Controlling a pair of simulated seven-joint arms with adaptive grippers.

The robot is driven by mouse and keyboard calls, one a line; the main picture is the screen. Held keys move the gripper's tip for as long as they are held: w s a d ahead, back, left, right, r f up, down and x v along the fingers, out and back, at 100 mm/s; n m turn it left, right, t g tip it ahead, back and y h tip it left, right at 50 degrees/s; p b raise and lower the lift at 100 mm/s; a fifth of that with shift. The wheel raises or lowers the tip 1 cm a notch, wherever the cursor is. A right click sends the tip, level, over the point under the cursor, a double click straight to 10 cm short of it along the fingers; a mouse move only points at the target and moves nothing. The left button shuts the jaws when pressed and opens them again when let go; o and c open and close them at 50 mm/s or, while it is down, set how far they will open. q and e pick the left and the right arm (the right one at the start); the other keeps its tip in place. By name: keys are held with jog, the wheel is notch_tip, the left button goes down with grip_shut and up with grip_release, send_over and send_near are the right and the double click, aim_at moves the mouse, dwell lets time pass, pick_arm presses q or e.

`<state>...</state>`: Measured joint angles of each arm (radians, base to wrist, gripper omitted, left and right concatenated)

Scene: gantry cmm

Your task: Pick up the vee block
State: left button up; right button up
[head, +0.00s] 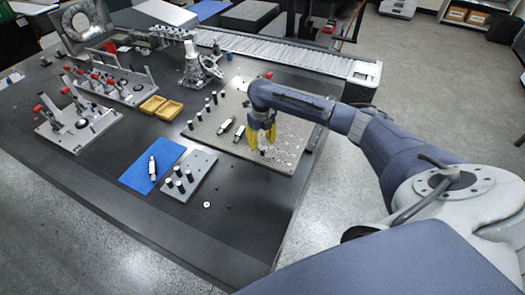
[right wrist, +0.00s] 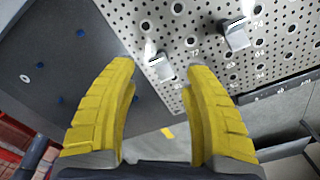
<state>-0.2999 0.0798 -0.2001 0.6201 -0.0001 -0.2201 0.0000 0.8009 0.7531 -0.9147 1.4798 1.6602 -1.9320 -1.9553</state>
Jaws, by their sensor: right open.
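My right gripper (head: 262,140) hangs over the perforated metal plate (head: 228,118) with its yellow fingers pointing down. In the right wrist view the two fingers (right wrist: 160,70) are apart and nothing is gripped. A small grey metal block (right wrist: 160,68), probably the vee block, sits on the plate in line with the gap between the fingertips. A larger grey block (right wrist: 235,36) stands farther right on the plate. I cannot make out a vee groove on either. In the head view a small dark piece (head: 262,152) shows just below the fingertips. My left gripper is not in view.
Black-and-white cylinders (head: 190,125) and two elongated parts (head: 239,132) stand left of my gripper. A roller conveyor (head: 290,55) runs behind. The dark table's front is mostly clear.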

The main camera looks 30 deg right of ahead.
aim_at(263, 149)
jog(key=shift+s+d+f, duration=0.15)
jog(key=shift+f, duration=2.6)
jog(key=shift+c, duration=0.3)
grip_shut()
